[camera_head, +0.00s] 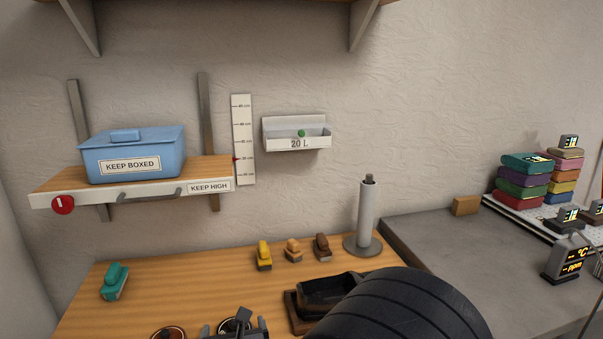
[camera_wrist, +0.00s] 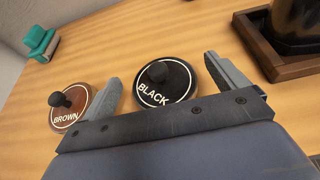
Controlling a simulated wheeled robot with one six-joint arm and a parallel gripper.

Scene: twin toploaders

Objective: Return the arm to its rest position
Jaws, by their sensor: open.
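My gripper (camera_head: 236,328) is at the bottom edge of the head view, low over the wooden worktop. In the wrist view its two fingers (camera_wrist: 162,76) stand wide apart with nothing held between them. A round black lid labelled BLACK (camera_wrist: 180,82), with a dark knob, shows beyond and between the fingers. A brown lid labelled BROWN (camera_wrist: 67,120) lies left of the left finger. Whether the fingers touch the lids cannot be told. My dark arm hides the front right of the worktop in the head view.
A dark pot (camera_head: 325,287) in a wooden tray (camera_head: 296,318) is right of my gripper. A teal block-like item (camera_head: 114,281) is at left. A grey roll stand (camera_head: 366,215) and several small items stand behind. A shelf (camera_head: 215,168) holds a blue box (camera_head: 150,146).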

